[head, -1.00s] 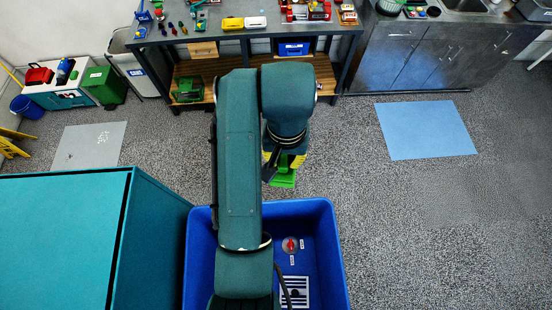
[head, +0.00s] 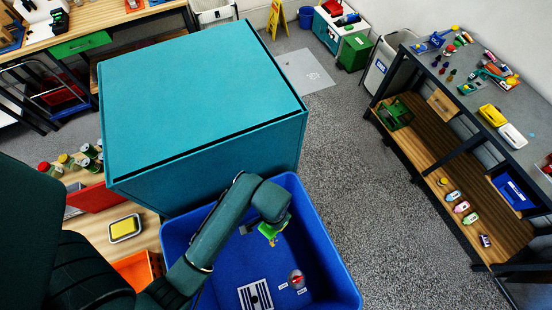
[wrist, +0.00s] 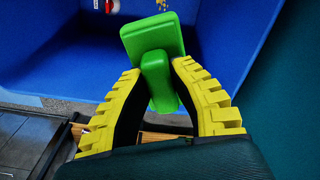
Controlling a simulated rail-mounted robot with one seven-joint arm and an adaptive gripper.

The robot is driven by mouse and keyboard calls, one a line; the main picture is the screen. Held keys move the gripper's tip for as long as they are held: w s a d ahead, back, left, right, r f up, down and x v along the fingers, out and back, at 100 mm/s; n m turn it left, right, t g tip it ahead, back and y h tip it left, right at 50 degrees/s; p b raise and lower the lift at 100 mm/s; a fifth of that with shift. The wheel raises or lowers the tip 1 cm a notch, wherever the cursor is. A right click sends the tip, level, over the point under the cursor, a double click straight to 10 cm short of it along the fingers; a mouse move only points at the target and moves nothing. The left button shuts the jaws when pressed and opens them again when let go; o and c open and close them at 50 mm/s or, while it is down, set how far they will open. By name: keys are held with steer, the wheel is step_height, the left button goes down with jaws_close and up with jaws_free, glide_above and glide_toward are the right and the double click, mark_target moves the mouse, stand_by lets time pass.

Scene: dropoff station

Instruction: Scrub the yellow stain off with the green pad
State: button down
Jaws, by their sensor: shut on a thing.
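My gripper (wrist: 157,90) is shut on the handle of the green pad (wrist: 150,38), with a yellow finger on each side. In the head view my gripper (head: 272,226) and the green pad (head: 268,233) are above the inside of the blue bin (head: 340,268). The pad appears clear of the bin floor.
A red knob (head: 296,279) and a black-and-white striped plate (head: 255,296) are in the bin. A tall teal cabinet (head: 200,90) stands close against the bin's far left side. A workbench (head: 480,70) is at right. Grey floor (head: 345,150) between is clear.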

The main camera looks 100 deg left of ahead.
step_height(320, 180, down, 53)
steer(key=b, duration=3.4)
steer(key=shift+w, duration=0.1)
steer(key=shift+r, duration=0.1)
